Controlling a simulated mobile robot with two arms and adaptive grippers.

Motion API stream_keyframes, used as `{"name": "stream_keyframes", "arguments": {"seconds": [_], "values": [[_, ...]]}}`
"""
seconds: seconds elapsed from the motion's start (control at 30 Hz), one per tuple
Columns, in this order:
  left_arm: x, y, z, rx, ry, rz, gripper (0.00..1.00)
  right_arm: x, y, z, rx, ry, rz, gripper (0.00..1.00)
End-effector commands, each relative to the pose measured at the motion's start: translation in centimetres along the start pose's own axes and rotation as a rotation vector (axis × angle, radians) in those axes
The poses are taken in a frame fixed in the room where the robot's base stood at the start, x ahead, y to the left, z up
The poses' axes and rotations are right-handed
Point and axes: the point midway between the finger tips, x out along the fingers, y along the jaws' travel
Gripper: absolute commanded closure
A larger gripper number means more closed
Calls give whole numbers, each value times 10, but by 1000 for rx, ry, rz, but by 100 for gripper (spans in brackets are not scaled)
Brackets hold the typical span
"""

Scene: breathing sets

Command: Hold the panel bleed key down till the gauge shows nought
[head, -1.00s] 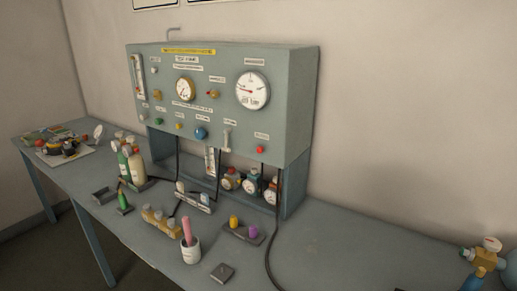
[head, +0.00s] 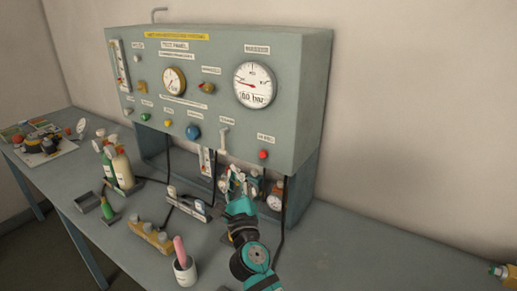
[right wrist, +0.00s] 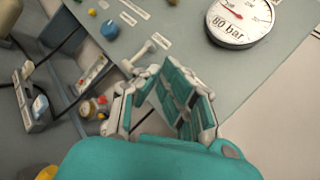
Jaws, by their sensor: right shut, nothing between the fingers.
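The test panel (head: 300,115) stands at the back of the bench, with small coloured keys along its lower front. A red key (head: 263,155) sits at the lower right under a small label that I cannot read for sure. The large round gauge (head: 255,84) above it has its needle off to the left and a bar readout; it also shows in the right wrist view (right wrist: 240,20). My right gripper (head: 237,178) is shut and empty, below and left of the red key and apart from it. The red key is hidden in the right wrist view. My left gripper is out of view.
A white lever (head: 224,138) juts from the panel left of the red key. Small gauges (head: 275,201) and dark hoses are under the panel. A white cup (head: 185,270) and a row of brass fittings (head: 150,237) stand on the bench. The bench right of my arm is mostly clear.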

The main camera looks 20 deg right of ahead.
Motion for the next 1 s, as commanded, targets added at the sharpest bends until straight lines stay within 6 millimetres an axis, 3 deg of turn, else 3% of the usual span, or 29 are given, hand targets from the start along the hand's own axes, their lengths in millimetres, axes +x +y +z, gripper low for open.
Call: {"name": "stream_keyframes", "arguments": {"seconds": [0.17, 0.47, 1.0], "values": [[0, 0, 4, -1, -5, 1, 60, 2, 0, -3, 30, 22, -6, 100], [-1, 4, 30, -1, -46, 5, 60, 3, -1, -4, 27, 20, -7, 100], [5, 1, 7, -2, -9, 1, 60, 46, -32, -37, 23, 18, -8, 100]]}}
